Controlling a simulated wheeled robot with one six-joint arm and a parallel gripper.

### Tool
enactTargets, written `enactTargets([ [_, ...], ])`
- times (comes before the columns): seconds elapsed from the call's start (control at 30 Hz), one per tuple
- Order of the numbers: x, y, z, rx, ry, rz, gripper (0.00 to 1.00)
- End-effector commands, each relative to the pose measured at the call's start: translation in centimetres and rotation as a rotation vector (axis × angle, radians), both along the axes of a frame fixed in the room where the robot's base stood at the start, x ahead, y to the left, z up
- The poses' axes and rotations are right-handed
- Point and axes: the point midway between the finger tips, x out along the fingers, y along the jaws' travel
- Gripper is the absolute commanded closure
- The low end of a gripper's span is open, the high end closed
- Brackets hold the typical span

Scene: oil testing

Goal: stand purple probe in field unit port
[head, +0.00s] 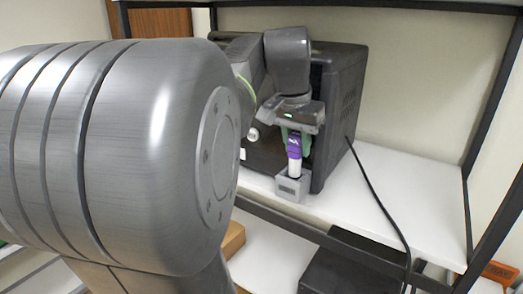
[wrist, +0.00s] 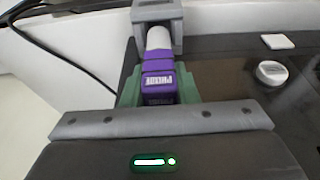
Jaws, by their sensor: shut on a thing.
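The purple probe (head: 294,147) is upright in the head view, with a white lower part. It also shows in the wrist view (wrist: 158,82). My gripper (head: 293,138) is shut on its purple upper part, with green fingers on both sides (wrist: 159,88). The field unit port is taken to be the small grey block (head: 289,190) at the front of the black machine. It also shows at the top of the wrist view (wrist: 174,15). The probe's white end meets the block's top opening. Its tip is hidden, so I cannot tell how deep it sits.
The large black machine (head: 337,100) stands on a white shelf (head: 400,190) right behind the port. A black cable (head: 372,190) runs down over the shelf's right part. A round white knob (wrist: 272,73) is on the machine. Dark shelf posts stand at the right.

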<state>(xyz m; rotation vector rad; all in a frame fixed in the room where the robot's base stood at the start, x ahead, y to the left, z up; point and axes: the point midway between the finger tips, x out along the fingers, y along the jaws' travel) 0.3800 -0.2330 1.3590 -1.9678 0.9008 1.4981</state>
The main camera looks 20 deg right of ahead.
Motion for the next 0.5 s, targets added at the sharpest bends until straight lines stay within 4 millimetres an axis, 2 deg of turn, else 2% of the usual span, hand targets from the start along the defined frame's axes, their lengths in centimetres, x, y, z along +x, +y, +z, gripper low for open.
enactTargets([
  [0.17,0.2,-0.1,-0.9,0.0,0.001,-0.001,0.98],
  [0.4,0.2,-0.1,-3.8,-0.001,-0.001,-0.005,0.98],
  [0.5,0.1,-0.1,-4.0,-0.001,-0.002,-0.005,0.98],
])
